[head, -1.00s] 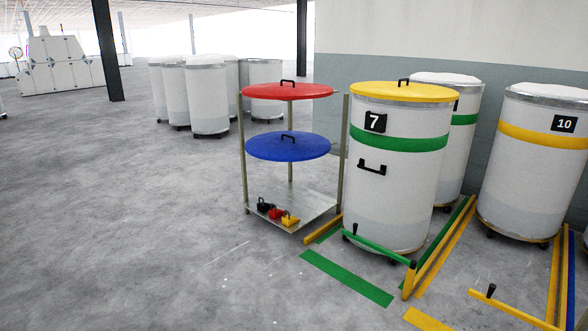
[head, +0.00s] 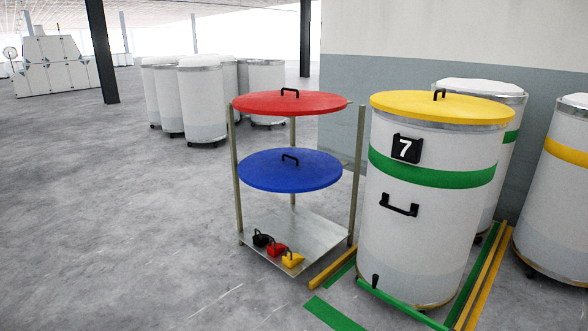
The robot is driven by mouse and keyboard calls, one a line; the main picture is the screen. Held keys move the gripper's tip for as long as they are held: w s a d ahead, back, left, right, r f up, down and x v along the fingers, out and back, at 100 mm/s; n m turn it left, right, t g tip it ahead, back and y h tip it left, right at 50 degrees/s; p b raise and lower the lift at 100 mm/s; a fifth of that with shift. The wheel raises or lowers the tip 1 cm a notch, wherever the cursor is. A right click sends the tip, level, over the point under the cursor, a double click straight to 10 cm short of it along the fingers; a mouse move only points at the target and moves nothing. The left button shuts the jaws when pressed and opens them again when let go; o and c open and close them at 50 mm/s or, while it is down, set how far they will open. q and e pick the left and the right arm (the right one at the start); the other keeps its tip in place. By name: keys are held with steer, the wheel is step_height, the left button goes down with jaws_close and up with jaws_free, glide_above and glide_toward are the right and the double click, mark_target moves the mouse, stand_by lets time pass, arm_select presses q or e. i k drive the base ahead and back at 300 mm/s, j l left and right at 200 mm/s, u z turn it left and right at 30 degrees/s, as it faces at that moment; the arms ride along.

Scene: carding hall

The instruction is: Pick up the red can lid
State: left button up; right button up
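The red can lid (head: 265,103) is a flat round disc with a black handle (head: 290,92) on top. It lies level at the top of a metal rack (head: 236,172), ahead of me near the middle of the head view. A blue lid (head: 270,173) with a black handle lies below it on the same rack. Neither of my grippers is in view.
Can 7 (head: 415,230), with a green band and a yellow lid (head: 415,107), stands close to the rack's right. Small black, red (head: 276,249) and yellow (head: 292,260) handled pieces lie on the bottom shelf. White cans (head: 202,105) stand behind left. The floor (head: 110,220) at left is clear.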

mark_target(287, 102)
steer(key=i+j, duration=0.1)
steer(key=i, duration=1.75)
steer(key=i+j+z, duration=0.45)
steer(key=i+j, duration=0.25)
